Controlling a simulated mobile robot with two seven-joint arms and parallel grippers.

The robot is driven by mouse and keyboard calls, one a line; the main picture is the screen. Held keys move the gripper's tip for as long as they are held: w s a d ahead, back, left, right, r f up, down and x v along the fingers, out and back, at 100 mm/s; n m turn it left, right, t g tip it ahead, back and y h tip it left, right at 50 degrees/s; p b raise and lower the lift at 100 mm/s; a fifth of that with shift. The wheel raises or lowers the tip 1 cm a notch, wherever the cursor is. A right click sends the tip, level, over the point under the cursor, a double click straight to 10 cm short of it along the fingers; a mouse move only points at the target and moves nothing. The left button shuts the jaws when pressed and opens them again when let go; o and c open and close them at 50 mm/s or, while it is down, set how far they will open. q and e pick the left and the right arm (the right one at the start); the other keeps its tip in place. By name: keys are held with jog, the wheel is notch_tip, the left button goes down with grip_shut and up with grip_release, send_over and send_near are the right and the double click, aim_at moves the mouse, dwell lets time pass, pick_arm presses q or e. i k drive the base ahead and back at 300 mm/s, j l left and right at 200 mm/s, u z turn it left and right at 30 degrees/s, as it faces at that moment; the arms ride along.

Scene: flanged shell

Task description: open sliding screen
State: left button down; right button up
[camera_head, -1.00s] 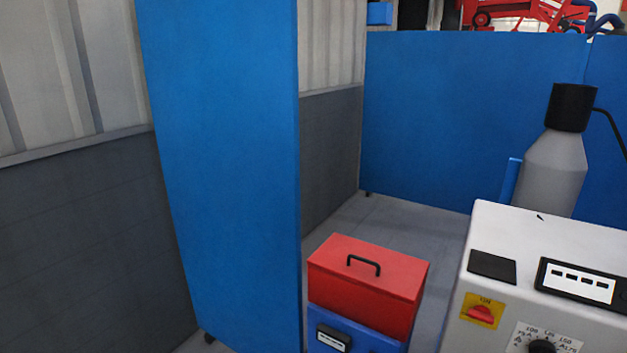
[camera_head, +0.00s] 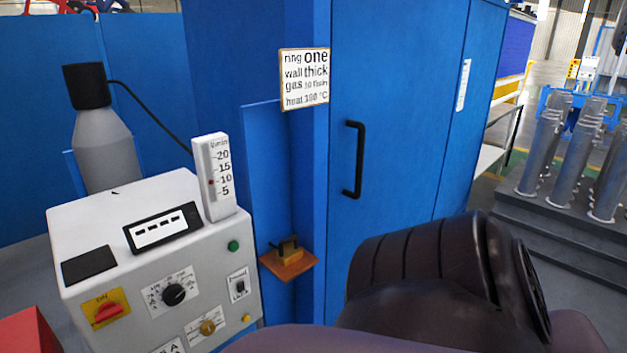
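A tall blue panel (camera_head: 395,135), which looks like the sliding screen, stands in the middle of the view. It carries a black vertical bar handle (camera_head: 354,160) near its left side. A seam parts it from another blue panel (camera_head: 480,100) on the right, which bears a narrow white label. My arm, dark and rounded, fills the lower right in front of the panel's foot. Neither gripper shows, and the panel's lower edge is hidden behind my arm.
A white control box (camera_head: 150,250) with dials and a gauge stands at left, a grey gas bottle (camera_head: 108,150) behind it. A sign (camera_head: 305,78) hangs left of the handle, above a small wooden shelf (camera_head: 290,264). Metal cylinders (camera_head: 545,145) stand on dark steps at right.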

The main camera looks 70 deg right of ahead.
aim_at(397, 67)
jog(key=z, duration=2.7)
